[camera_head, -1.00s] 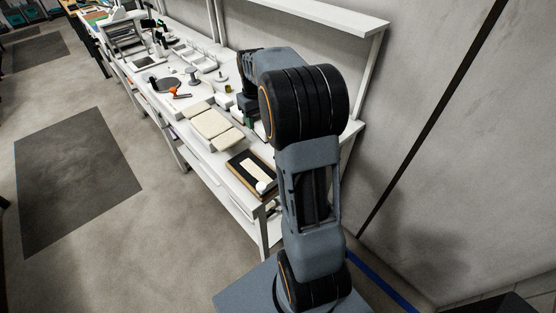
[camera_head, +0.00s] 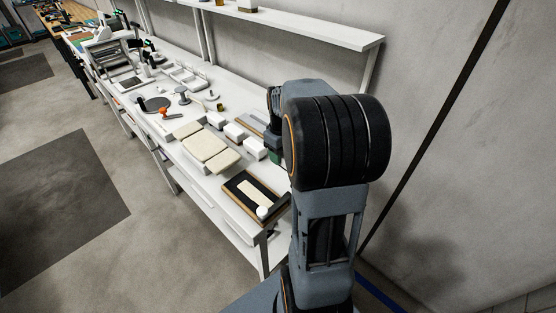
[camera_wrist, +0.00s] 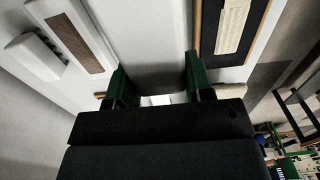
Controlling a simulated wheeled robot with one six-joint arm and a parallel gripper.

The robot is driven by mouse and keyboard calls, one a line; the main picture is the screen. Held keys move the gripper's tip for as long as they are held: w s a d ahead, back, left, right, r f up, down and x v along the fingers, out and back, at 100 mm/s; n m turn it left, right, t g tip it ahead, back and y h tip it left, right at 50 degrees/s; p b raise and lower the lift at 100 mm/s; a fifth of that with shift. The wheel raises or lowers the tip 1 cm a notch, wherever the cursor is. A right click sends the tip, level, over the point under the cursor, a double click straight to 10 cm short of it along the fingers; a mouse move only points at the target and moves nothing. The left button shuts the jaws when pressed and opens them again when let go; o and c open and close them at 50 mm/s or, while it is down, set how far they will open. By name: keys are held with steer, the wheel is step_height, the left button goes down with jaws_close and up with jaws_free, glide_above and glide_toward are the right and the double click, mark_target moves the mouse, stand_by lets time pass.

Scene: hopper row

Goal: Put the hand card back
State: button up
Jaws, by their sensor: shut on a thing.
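My gripper (camera_wrist: 157,75) shows in the wrist view with two green fingers set apart, a dark grey piece (camera_wrist: 160,82) between them. Small tan wooden ends (camera_wrist: 229,91) show just outside both fingers. This held piece appears to be the hand card; most of it is hidden by the gripper body, so its face and handle cannot be made out. In the head view my gripper (camera_head: 275,156) is low over the right part of the white bench (camera_head: 207,187), largely hidden behind my arm. Whether the held piece touches the bench cannot be told.
A black wood-edged board (camera_head: 238,196) with a cream strip lies at the bench's near end; it also shows in the wrist view (camera_wrist: 214,30). Cream pads (camera_head: 205,145) and white blocks (camera_head: 234,132) are beside it. A brown-striped white holder (camera_wrist: 76,43) lies left. A shelf (camera_head: 320,27) overhangs.

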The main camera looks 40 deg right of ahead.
steer(key=w+f, duration=0.2)
steer(key=w+d+f, duration=0.1)
steer(key=f, duration=0.1)
steer(key=w+d+f+p, duration=0.1)
steer(key=w+f, duration=0.1)
steer(key=shift+w+d+f, duration=0.1)
steer(key=shift+w, duration=0.2)
steer(key=shift+w+f, duration=0.1)
steer(key=shift+f, duration=1.55)
steer(key=shift+f, duration=0.1)
steer(key=shift+f, duration=0.1)
steer(key=o, duration=1)
step_height(320, 180, up, 12)
steer(key=f, duration=0.1)
steer(key=s+a+r+t, duration=0.1)
steer(key=s+a+r, duration=0.2)
steer(key=a, duration=0.3)
steer(key=s+a+r+t, duration=0.1)
steer(key=s+a+r, duration=0.2)
steer(key=a, duration=0.3)
steer(key=s+a+f+m+t, duration=0.1)
steer(key=s+a+m+t, duration=0.1)
steer(key=s+a, duration=0.5)
steer(key=shift+s+a+b, duration=0.3)
steer(key=shift+s+a, duration=0.1)
steer(key=shift+s, duration=0.95)
